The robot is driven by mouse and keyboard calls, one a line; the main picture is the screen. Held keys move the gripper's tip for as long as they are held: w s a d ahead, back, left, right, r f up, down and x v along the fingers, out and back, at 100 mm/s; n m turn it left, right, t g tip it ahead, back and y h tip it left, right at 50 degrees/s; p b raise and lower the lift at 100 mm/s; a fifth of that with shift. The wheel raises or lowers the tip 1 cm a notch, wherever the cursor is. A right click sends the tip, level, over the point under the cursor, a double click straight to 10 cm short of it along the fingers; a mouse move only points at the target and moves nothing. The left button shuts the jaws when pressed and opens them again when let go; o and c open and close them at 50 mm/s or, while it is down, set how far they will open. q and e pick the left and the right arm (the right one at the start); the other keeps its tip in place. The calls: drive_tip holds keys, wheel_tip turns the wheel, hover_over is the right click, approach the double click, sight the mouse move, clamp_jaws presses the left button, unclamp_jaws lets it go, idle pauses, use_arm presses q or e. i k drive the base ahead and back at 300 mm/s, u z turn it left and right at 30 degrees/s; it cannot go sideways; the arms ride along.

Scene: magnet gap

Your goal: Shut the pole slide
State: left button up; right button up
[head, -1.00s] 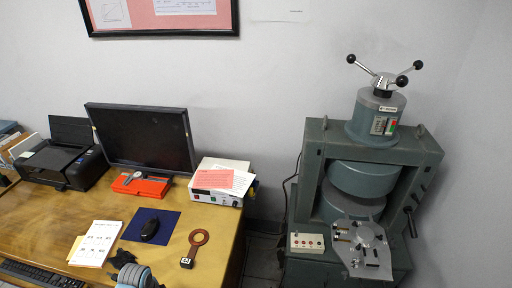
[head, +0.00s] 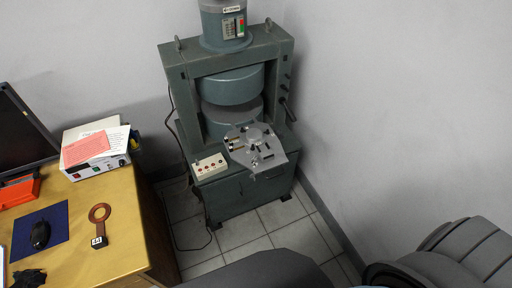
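The electromagnet (head: 186,105) is a grey-green frame with two round pole pieces, an upper one (head: 232,86) and a lower one (head: 222,118), and a dark gap between them. The pole slide (head: 270,160) appears to be the light metal plate with small fittings in front of the gap. It juts out toward me past the frame. What seems to be my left gripper (head: 28,279) shows only as a small dark shape at the bottom left, by the desk; its fingers cannot be made out. My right gripper is not in view. No gripper is near the slide.
A control box (head: 209,166) with red buttons sits left of the slide.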

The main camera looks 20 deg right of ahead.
sight(270, 155)
drive_tip(key=u, duration=1.4)
drive_tip(key=i, duration=0.5)
drive_tip(key=z, duration=1.3)
